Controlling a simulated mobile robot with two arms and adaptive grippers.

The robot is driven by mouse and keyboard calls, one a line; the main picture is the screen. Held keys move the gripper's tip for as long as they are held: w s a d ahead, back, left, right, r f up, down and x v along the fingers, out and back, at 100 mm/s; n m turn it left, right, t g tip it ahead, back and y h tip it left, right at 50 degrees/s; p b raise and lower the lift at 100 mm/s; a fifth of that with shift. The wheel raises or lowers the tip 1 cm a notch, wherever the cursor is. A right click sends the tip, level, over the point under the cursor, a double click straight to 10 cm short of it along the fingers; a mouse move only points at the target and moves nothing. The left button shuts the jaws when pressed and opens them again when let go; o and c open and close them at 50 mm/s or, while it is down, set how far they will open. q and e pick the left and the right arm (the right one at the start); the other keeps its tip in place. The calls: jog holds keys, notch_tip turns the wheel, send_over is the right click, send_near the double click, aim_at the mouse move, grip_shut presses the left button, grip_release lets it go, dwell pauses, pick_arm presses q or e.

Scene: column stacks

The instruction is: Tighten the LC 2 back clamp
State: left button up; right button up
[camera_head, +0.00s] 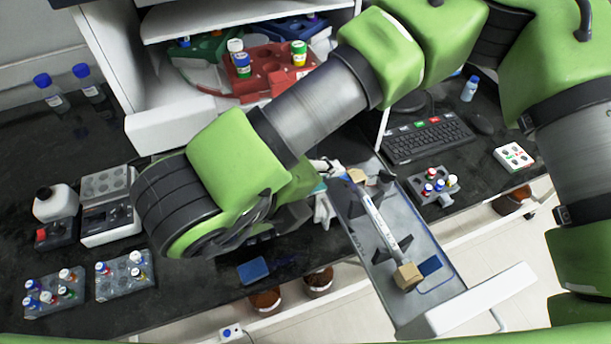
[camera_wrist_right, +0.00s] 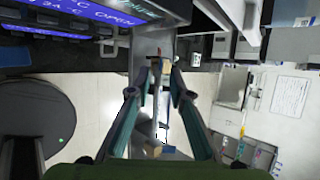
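A grey tray (camera_head: 385,290) juts out at the bench front and carries a slim white column (camera_head: 385,222) lying in dark clamp-like holders (camera_head: 378,253). A tan block (camera_head: 408,276) sits at its near end and another (camera_head: 357,176) at its far end. No LC 2 label is readable, so I cannot tell which clamp is the back one. My right gripper (camera_head: 324,190) is beside the tray's far end, partly hidden by my arm. In the right wrist view, its fingers (camera_wrist_right: 158,85) are spread, with the tray between and beyond them and nothing visibly held. My left gripper is out of view.
A keyboard (camera_head: 428,138) and a small vial rack (camera_head: 434,186) are right of the tray. More vial racks (camera_head: 125,275) and a white device (camera_head: 110,222) stand at left. Red vial holders (camera_head: 270,72) sit in the open instrument behind. A blue piece (camera_head: 253,270) lies near the bench edge.

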jog(key=v, duration=0.7)
dwell(0.4)
